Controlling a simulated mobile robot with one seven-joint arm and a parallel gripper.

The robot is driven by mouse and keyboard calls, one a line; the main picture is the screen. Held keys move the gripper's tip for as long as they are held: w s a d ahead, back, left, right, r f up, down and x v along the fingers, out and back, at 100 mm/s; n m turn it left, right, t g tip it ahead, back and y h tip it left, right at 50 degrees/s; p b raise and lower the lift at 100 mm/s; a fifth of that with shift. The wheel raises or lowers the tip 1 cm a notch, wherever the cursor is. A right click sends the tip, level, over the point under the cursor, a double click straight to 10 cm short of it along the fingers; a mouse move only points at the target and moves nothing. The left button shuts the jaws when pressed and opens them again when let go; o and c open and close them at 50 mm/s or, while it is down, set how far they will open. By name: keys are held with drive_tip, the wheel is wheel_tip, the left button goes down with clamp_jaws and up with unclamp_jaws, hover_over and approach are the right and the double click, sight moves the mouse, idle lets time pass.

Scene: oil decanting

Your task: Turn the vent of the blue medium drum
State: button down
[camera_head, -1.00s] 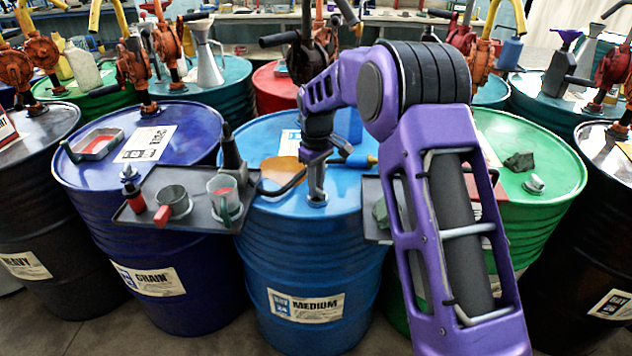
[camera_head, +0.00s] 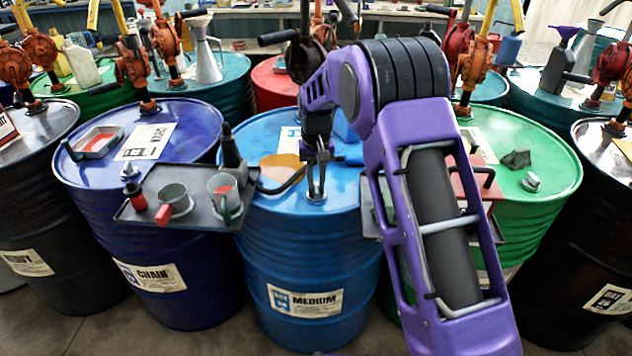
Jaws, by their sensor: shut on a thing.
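The blue medium drum (camera_head: 305,255) stands in the middle, with a "MEDIUM" label on its front. Its vent (camera_head: 316,196) is a small metal fitting near the front of the lid. My gripper (camera_head: 317,188) points down over the vent, and its fingers are shut on it. The fingers cover most of the vent, so how far it is turned cannot be seen.
A dark tray (camera_head: 190,212) with cups hangs at the drum's left front. Another tray with a red item (camera_head: 470,190) is partly behind my arm. The chain drum (camera_head: 150,270) and a green drum (camera_head: 545,185) flank it. Hand pumps stand behind.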

sight(317, 185)
idle(0.3)
drive_tip(key=c, duration=0.8)
unclamp_jaws()
wheel_tip(317, 185, up, 18)
drive_tip(key=p, duration=0.1)
drive_tip(key=shift+f, duration=0.25)
